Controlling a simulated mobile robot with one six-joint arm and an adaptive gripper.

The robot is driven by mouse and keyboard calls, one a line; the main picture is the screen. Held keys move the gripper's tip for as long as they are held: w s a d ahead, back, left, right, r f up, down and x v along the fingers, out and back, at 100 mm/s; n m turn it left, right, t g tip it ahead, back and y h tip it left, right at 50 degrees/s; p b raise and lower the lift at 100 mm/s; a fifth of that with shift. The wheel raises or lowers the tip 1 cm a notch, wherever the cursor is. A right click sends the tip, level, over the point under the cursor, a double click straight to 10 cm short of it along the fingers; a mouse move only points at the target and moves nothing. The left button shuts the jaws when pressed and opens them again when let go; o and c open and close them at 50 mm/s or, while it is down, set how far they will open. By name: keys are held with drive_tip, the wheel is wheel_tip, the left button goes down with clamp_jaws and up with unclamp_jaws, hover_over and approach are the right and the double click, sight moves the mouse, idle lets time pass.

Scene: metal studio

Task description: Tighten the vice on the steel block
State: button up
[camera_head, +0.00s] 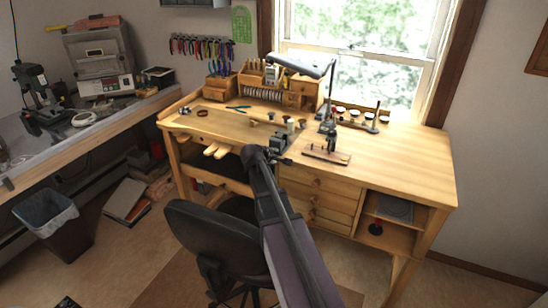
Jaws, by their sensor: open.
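The wooden workbench (400,160) stands under the window. My arm reaches up from the bottom of the view to the bench's front edge. My gripper (281,158) is a small dark shape at the arm's end, open, close to the front edge. A small grey, blocky thing (280,141), which looks like the vice, sits just behind and above it in the picture. I cannot tell whether my gripper touches it. The steel block and the vice's handle cannot be made out at this size, and my arm hides part of the bench front.
A dark tool on a wooden board (327,155) stands right of my gripper, beneath a desk lamp (297,62). A black chair (215,240) stands in front of the bench, left of my arm. The bench top's right side is clear.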

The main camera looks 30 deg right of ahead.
drive_tip(key=shift+w, duration=0.1)
